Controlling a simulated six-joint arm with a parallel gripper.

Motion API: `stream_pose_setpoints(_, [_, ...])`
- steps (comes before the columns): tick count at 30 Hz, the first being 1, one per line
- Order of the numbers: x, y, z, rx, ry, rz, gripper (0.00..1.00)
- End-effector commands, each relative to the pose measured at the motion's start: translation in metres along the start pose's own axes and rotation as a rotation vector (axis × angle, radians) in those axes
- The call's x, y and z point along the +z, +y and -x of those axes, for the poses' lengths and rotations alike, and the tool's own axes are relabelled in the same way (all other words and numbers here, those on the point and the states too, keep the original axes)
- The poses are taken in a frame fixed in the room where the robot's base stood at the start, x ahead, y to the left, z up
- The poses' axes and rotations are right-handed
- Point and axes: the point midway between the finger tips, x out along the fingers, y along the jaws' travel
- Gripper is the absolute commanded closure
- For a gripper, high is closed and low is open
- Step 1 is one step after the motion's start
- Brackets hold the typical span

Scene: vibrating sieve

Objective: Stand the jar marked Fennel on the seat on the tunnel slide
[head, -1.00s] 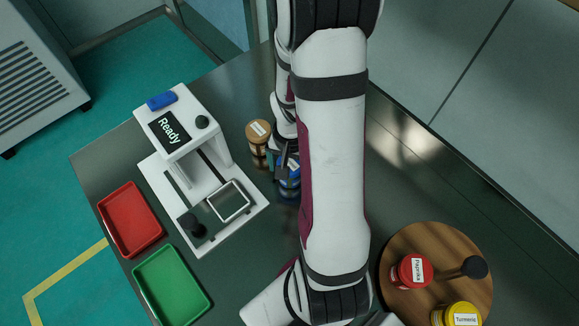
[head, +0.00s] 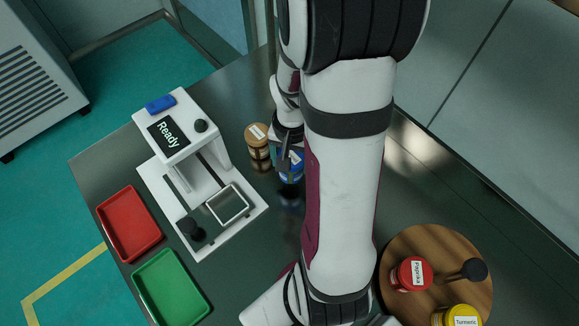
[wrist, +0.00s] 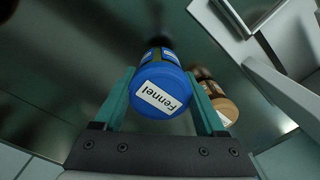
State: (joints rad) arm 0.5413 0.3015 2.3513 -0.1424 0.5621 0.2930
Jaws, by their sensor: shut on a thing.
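The Fennel jar (wrist: 161,92) has a blue lid with a white label, and my gripper (wrist: 163,100) is shut on it, one finger on each side. In the head view the jar (head: 291,168) is partly hidden by my gripper (head: 288,152), right of the white machine. It looks slightly above the dark table, with its reflection below. Part of a light frame (wrist: 246,28) shows in the wrist view.
A brown-lidded jar (head: 257,133) stands close left of the held jar. A black knob (head: 192,228) is beside the seat. Red (head: 130,222) and green (head: 172,287) trays lie left. A round wooden board (head: 405,245) holds red- and yellow-lidded jars at the right.

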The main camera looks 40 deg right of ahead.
Motion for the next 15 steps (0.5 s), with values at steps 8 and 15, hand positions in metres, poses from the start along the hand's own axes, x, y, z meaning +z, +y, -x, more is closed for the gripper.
stream_pose_setpoints(8, [0.006,0.068,0.039,0.001,0.001,-0.012,0.87])
stream_pose_setpoints(15, [0.01,0.107,0.062,0.002,-0.001,-0.006,0.87])
